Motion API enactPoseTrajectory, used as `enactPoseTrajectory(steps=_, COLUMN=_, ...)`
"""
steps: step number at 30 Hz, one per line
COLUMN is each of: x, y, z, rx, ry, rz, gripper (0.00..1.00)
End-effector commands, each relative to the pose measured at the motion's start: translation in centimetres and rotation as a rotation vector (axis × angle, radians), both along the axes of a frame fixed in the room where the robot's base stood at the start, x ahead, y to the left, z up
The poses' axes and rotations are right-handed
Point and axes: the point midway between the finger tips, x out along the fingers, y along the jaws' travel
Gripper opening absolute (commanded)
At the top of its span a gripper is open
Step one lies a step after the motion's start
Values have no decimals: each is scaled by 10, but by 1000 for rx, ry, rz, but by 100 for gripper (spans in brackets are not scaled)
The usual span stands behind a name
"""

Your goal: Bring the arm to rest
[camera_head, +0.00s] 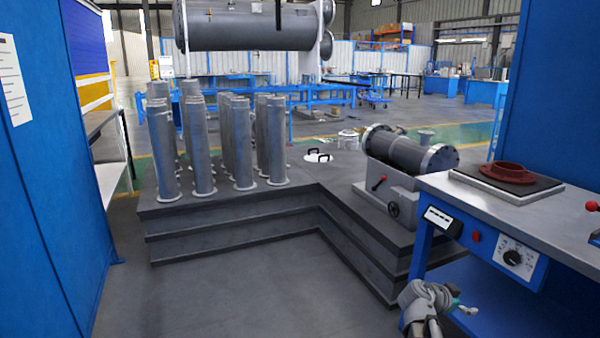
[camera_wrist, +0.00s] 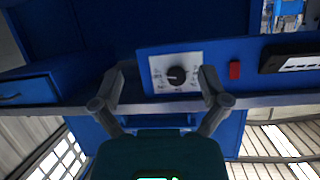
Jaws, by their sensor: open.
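My gripper (camera_head: 460,307) is at the bottom of the head view, low in front of the blue workbench (camera_head: 455,255). In the wrist view my gripper (camera_wrist: 161,72) has its two grey fingers spread wide, with nothing held between them. A black dial (camera_wrist: 177,76) on a white plate shows between the fingers in that view, beyond them. In the head view the dial (camera_head: 515,257) is up and to the right of my gripper, apart from it. Most of my arm is outside the head view.
A red flanged ring (camera_head: 508,172) lies on a dark plate on the bench top. A red button (camera_head: 476,237) and a display (camera_head: 443,221) are on the bench front. A grey flanged shell (camera_head: 410,152) and several upright cylinders (camera_head: 238,140) stand on a stepped platform. Floor (camera_head: 270,290) left of my arm is clear.

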Motion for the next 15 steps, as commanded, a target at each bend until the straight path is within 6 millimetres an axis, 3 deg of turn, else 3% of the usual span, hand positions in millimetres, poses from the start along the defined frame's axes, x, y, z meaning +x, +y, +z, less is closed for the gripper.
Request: enactPoseTrajectory(steps=15, x=-38, y=120, z=-82, rx=381, ry=610, rz=368, gripper=95)
